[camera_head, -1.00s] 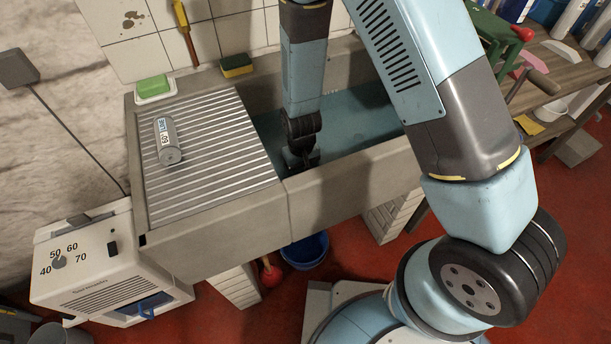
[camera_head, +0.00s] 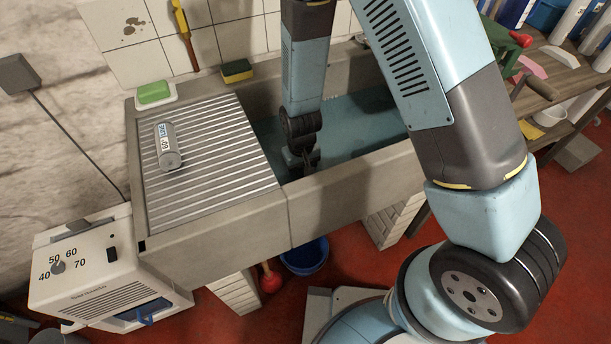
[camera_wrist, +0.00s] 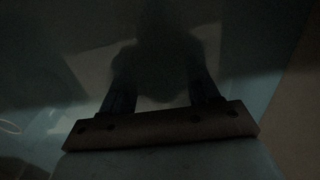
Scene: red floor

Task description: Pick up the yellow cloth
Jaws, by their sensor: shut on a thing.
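My gripper (camera_head: 304,160) hangs low inside the sink basin (camera_head: 355,124), fingers down, close to the drainboard's right edge. In the wrist view, my gripper (camera_wrist: 160,92) shows two dark fingers standing apart with a dim mass between them. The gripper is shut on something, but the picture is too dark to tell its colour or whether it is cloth. No yellow cloth can be clearly made out in the sink. A small flat yellow patch (camera_head: 533,131) lies on the shelf at the right; I cannot tell what it is.
The ribbed drainboard (camera_head: 215,190) holds a grey can (camera_head: 168,146). A green soap (camera_head: 154,92) and a yellow-green sponge (camera_head: 237,71) sit at the back ledge. The sink's front wall (camera_head: 350,172) stands close before my gripper. A blue bucket (camera_head: 305,256) is on the floor below.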

